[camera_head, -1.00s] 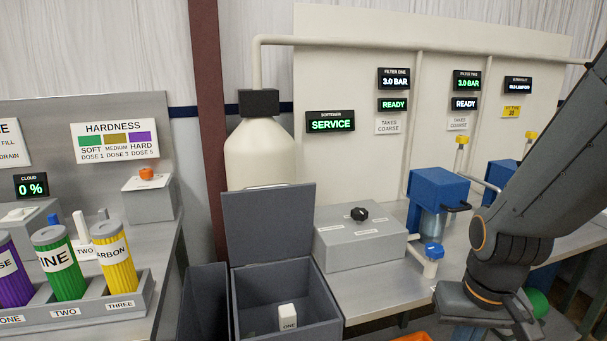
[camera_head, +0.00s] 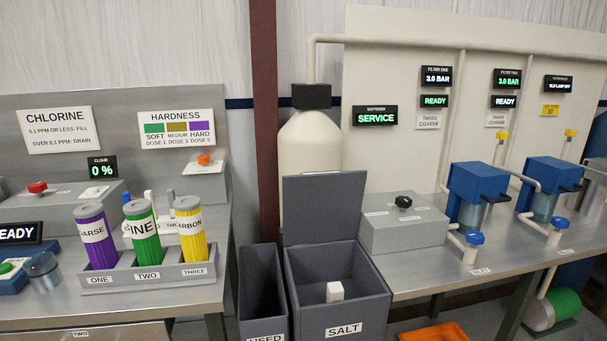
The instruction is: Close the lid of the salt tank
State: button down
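The salt tank (camera_head: 370,313) is a dark grey open box with a SALT label on its front, standing between the two benches. Its lid (camera_head: 325,206) stands upright at the back edge, open. A small white block (camera_head: 335,291) sits inside the tank. My gripper is not in view, and no part of my arm shows now.
A narrow open bin labelled USED (camera_head: 262,290) stands left of the tank. A grey control box (camera_head: 404,230) with a black knob is on the right bench. The left bench holds a rack (camera_head: 170,279) of three cartridges. An orange tray (camera_head: 433,333) lies low at right.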

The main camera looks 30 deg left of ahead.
aim_at(317, 207)
jog(key=z, duration=0.05)
jog(key=k, duration=0.15)
jog(key=u, duration=1.05)
